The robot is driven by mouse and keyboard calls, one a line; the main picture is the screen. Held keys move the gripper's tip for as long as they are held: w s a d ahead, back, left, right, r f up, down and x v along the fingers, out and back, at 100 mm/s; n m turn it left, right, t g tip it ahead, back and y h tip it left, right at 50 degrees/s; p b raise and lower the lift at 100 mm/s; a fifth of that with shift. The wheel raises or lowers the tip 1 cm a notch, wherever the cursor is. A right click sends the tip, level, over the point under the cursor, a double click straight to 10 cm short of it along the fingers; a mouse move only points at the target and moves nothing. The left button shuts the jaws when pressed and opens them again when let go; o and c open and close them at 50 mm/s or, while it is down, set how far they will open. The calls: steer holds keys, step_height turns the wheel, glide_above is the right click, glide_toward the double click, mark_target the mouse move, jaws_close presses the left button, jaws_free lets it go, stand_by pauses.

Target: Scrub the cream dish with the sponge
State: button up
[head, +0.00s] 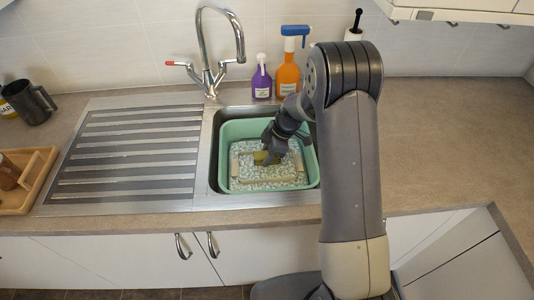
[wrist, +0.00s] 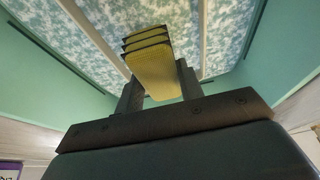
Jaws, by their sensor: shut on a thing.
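The cream dish (head: 268,180) lies in the green basin, and its pale rim rises through white, foamy water. The rim also shows as cream bars in the wrist view (wrist: 96,40). My gripper (head: 270,154) reaches down into the basin over the dish. It is shut on the yellow sponge (wrist: 153,75), which has dark layers at its far end and sits between the two fingers. The sponge (head: 261,157) shows small in the head view, inside the dish's outline. I cannot tell whether it touches the dish. My arm and gripper hide part of the dish.
The green basin (head: 226,133) stands in the metal sink, its walls close around my gripper. Behind are the tap (head: 208,75), a purple bottle (head: 262,80) and an orange spray bottle (head: 288,76). The ridged drainer (head: 130,150) at left is clear.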

mark_target(254, 173)
steer(key=shift+f+b, duration=2.85)
steer(key=shift+b, duration=0.45)
steer(key=shift+d+f+b, duration=0.15)
steer(key=shift+d+b, duration=1.05)
steer(key=shift+d, duration=0.95)
steer(key=shift+s+a+b, duration=0.1)
steer(key=shift+a+b, duration=1.25)
steer(key=shift+a, duration=3.1)
steer(key=shift+d+r+b, duration=0.15)
steer(key=shift+d+b, duration=0.6)
steer(key=shift+d, duration=1.45)
steer(key=shift+d+r+b, duration=0.15)
steer(key=shift+d+b, duration=0.6)
steer(key=shift+d, duration=1.4)
